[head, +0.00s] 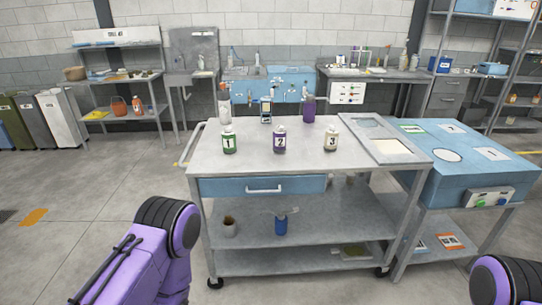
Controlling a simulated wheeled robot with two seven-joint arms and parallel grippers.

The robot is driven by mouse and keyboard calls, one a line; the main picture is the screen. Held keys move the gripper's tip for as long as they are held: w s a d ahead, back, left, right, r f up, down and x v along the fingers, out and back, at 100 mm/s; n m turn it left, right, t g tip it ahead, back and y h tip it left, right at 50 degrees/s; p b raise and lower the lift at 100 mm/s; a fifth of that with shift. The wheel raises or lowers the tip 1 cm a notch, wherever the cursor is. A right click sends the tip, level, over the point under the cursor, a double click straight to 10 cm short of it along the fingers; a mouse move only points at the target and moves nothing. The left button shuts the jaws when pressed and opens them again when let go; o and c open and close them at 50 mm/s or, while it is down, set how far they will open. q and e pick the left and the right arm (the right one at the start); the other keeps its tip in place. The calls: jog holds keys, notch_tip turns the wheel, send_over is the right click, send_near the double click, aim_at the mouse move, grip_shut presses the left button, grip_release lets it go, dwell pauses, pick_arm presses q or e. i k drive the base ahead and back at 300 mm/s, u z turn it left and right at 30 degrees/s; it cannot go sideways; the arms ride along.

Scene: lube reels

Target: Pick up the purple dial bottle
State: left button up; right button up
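A taller purple container (308,109) stands behind, at the back of the cart top. Nothing touches the small purple bottle. Purple and black parts of my arms show at the bottom left and bottom right. Neither gripper shows.
A white bottle (224,110) and a small handheld device (266,111) stand at the cart's back edge. A framed panel (390,147) lies on the cart's right side. A blue cabinet (463,187) adjoins on the right. The cart top's front strip is clear.

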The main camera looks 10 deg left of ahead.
aim_at(279, 141)
jog(key=z, duration=0.9)
jog(key=i, duration=1)
jog(key=u, duration=0.6)
jog(key=i, duration=0.6)
jog(key=u, duration=0.75)
